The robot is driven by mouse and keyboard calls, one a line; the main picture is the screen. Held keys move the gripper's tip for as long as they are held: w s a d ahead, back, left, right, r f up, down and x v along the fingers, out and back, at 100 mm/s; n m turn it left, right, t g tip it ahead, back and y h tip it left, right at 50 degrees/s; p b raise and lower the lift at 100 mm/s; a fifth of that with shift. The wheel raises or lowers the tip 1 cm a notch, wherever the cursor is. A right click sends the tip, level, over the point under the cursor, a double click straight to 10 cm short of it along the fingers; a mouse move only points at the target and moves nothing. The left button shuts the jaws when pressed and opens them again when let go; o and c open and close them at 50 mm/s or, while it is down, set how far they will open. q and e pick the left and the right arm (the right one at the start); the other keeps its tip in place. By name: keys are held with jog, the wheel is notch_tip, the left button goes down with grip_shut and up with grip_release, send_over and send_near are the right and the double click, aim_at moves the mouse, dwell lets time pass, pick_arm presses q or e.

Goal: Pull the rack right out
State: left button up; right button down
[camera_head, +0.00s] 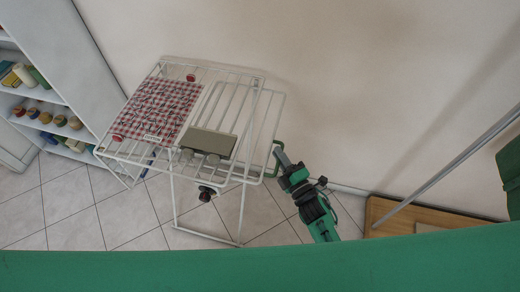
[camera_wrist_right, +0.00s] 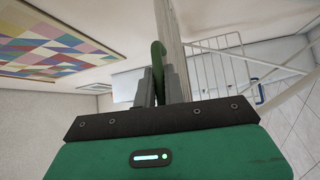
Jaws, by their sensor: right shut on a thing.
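The white wire rack (camera_head: 253,112) stands by the wall in the head view, its bars running lengthwise and its legs on the floor. A frame section reaches out at its right end, with a green handle (camera_head: 276,163) there. My right gripper (camera_head: 280,155) is at this end, shut on the green handle, which also shows between the fingers in the right wrist view (camera_wrist_right: 157,58). The rack's white bars (camera_wrist_right: 212,65) lie to the right there. My left gripper is in neither view.
A red checked cloth (camera_head: 160,108) and a grey-beige box-like thing (camera_head: 208,143) lie on the rack. A shelf unit (camera_head: 50,85) stands at left. A wooden board (camera_head: 420,220) and a slanted pole (camera_head: 450,165) are at right. Tiled floor (camera_head: 75,225) shows below.

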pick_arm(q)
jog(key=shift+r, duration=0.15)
pick_arm(e)
jog(key=s+d, duration=0.4)
jog(key=d, duration=0.8)
jog(key=c, duration=1.5)
grip_release()
